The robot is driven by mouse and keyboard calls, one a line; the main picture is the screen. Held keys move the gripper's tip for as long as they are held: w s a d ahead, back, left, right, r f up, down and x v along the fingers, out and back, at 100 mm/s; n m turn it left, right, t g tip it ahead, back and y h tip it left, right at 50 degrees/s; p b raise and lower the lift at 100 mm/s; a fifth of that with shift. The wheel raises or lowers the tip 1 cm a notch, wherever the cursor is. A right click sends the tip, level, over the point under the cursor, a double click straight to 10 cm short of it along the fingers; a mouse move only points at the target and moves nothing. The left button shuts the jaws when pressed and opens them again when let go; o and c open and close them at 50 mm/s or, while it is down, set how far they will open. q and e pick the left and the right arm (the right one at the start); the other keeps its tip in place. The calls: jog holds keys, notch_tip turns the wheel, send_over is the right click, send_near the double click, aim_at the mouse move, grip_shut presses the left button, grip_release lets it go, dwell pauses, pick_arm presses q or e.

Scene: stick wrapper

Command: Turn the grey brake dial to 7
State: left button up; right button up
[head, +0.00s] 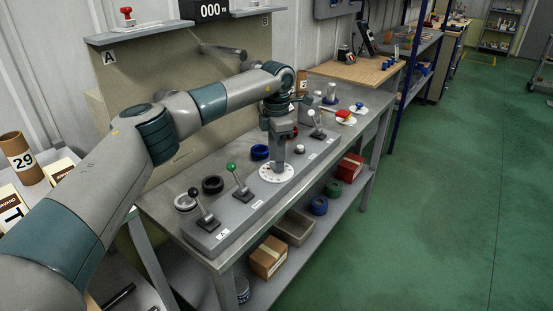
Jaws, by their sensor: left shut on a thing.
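The brake dial's round white scale plate (276,174) lies on the grey control console (258,198) on the workbench. My left gripper (279,163) points straight down over the middle of the plate. It is shut on the grey dial knob, which the fingers mostly hide. The numbers on the plate are too small to read, so I cannot tell the dial's setting. My right gripper is not in view.
Levers with a black knob (194,192), a green knob (231,167) and a white knob (313,113) stand along the console. A black ring (212,185) and a blue ring (260,152) lie behind it. Boxes sit on the lower shelf. The green floor (430,200) is clear.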

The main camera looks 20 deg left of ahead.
pick_arm(q)
jog(key=m, duration=0.3)
jog(key=shift+r, duration=0.1)
jog(key=shift+m, duration=0.9)
jog(key=m, duration=1.1)
jog(key=shift+m, duration=0.7)
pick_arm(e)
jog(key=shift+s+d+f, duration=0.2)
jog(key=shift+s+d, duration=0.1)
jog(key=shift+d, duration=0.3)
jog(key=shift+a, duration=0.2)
